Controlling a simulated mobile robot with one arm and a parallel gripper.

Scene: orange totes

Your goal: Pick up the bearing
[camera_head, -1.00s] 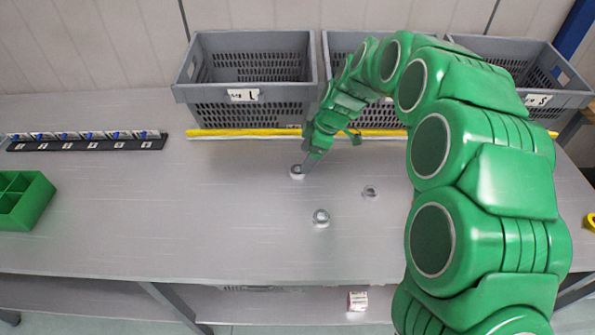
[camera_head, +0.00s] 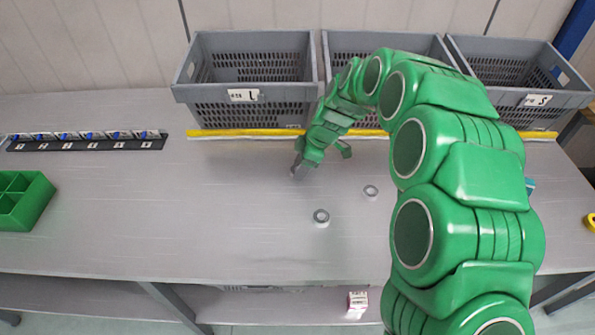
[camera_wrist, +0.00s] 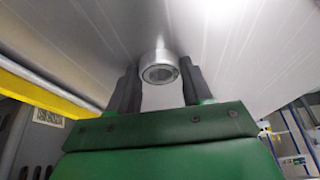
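A small silver ring-shaped bearing (camera_wrist: 160,70) sits between the two dark fingers of my gripper (camera_wrist: 160,78) in the wrist view. The fingers flank it on both sides with no clear gap, so they look shut on it. In the head view my gripper (camera_head: 296,168) points down at the table, and its tip hides most of this bearing. Whether the bearing is clear of the tabletop cannot be told. Two more bearings lie flat on the table: one nearer the front (camera_head: 321,218) and one to the right (camera_head: 370,191).
Grey crates stand along the back, including one at the left (camera_head: 248,95) and one at the right (camera_head: 530,85). A yellow strip (camera_head: 240,133) runs before them. A black rack (camera_head: 85,143) and a green divided box (camera_head: 25,205) are at the left. The table's middle-left is clear.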

